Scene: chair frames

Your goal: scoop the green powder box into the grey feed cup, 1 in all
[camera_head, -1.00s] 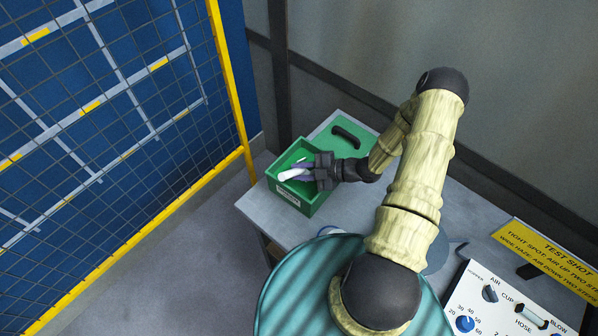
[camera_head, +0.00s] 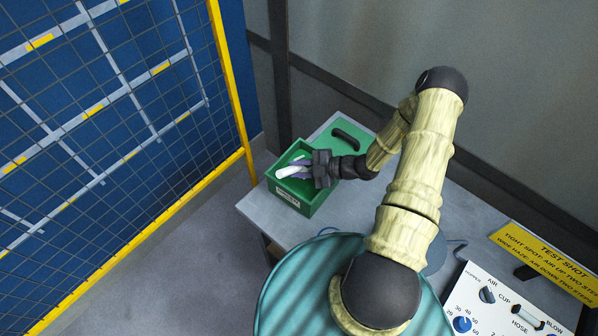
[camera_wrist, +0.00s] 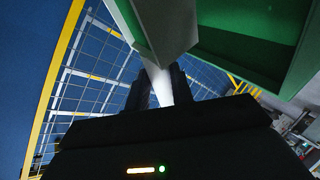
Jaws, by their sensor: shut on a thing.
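The green powder box (camera_head: 303,203) stands open on the grey table at the back left, and its wall also shows at the upper right of the wrist view (camera_wrist: 232,62). My gripper (camera_head: 305,169) is at the box's opening, pointing left. It is shut on a white scoop (camera_head: 288,172), whose pale handle (camera_wrist: 157,80) runs between the fingers in the wrist view. The scoop's end is over or inside the box; I cannot tell which. Powder inside the box cannot be made out. The grey feed cup cannot be identified in these views.
A green lid with a dark handle (camera_head: 349,137) lies behind the box. A yellow-framed mesh fence (camera_head: 228,85) stands to the left. A teal ribbed drum (camera_head: 300,285) is in front. A control panel (camera_head: 505,308) and a yellow sign (camera_head: 545,262) are at the right.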

